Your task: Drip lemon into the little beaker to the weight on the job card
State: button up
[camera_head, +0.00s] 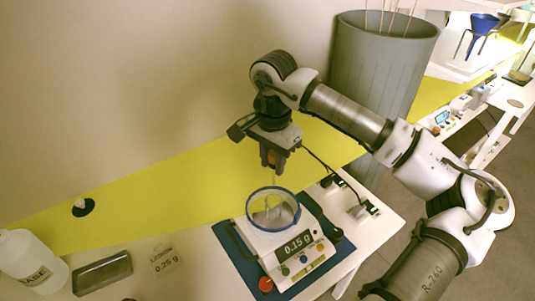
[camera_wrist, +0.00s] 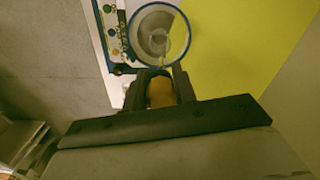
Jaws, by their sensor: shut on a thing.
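My gripper (camera_head: 273,163) is shut on the orange-yellow bulb of a dropper (camera_wrist: 160,92). The dropper's thin clear stem points down above the scale in the head view, tip close over the blue-rimmed clear ring (camera_head: 273,190). The ring stands on the scale (camera_head: 301,258), whose display (camera_head: 295,246) reads 0.15 g. Inside the ring is the small clear beaker (camera_head: 268,216); the wrist view shows it (camera_wrist: 157,41) below the stem. I cannot tell whether a drop hangs at the tip. The job card (camera_head: 163,259) reads LEMON and a weight that looks like 0.25 g.
The scale stands on a blue mat (camera_head: 238,254). To its left are a grey metal tray (camera_head: 102,272), a white BASE bottle (camera_head: 33,262) and a dark disc with a pale knob (camera_head: 83,207). A large grey bin (camera_head: 375,75) stands behind my arm.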

jog(key=shift+s, duration=0.1)
jog(key=shift+f+b, duration=0.1)
jog(key=shift+b, duration=0.5)
jog(key=shift+f+b, duration=1.8)
jog(key=shift+b, duration=0.1)
jog(key=shift+c, duration=0.3)
jog(key=shift+c, duration=1.3)
jog(key=o, duration=0.3)
jog(key=shift+r, duration=0.1)
